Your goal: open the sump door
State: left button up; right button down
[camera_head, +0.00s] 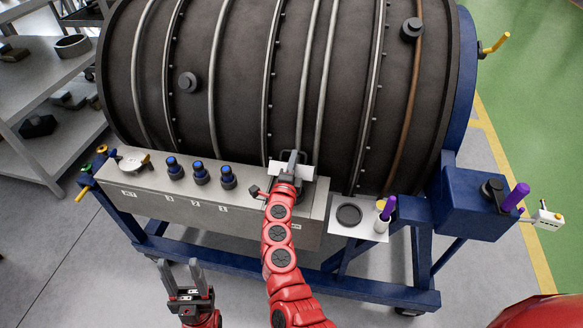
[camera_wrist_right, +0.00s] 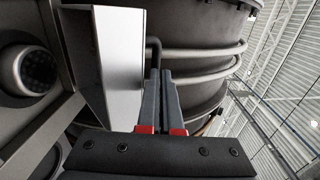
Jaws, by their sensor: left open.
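The sump door looks like a pale panel (camera_head: 305,172) at the right end of the grey bench box, below the big dark casing. In the right wrist view the door (camera_wrist_right: 118,60) stands tilted up, away from the box, with a bent dark handle (camera_wrist_right: 153,45) on its far side. My right gripper (camera_head: 293,158) is at the door. Its fingers (camera_wrist_right: 162,75) are close together at the handle and look shut on it; the exact contact is partly hidden. My left gripper (camera_head: 180,268) is open and empty, low in front of the box.
The grey box (camera_head: 150,195) carries several blue-topped knobs (camera_head: 200,172) and a round dish. To the right are a plate with a dark ring (camera_head: 349,214), a purple-handled tool (camera_head: 388,208) and a blue block (camera_head: 470,210). Shelves (camera_head: 40,85) stand at left. A round dark-centred fitting (camera_wrist_right: 30,70) is near the door.

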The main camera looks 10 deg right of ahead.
aim_at(300, 131)
jog(key=w+p, duration=0.1)
jog(key=w+d+r+g+p, duration=0.1)
jog(key=shift+w+d+r+p, duration=0.1)
jog(key=shift+w+r+p, duration=0.1)
jog(key=shift+r+p, duration=0.15)
jog(key=shift+w+p, duration=0.35)
jog(key=shift+w+g, duration=0.3)
jog(key=shift+w+d, duration=0.25)
jog(key=shift+w, duration=0.4)
jog(key=shift+b+x, duration=0.35)
jog(key=shift+x, duration=0.95)
jog(key=shift+r, duration=0.15)
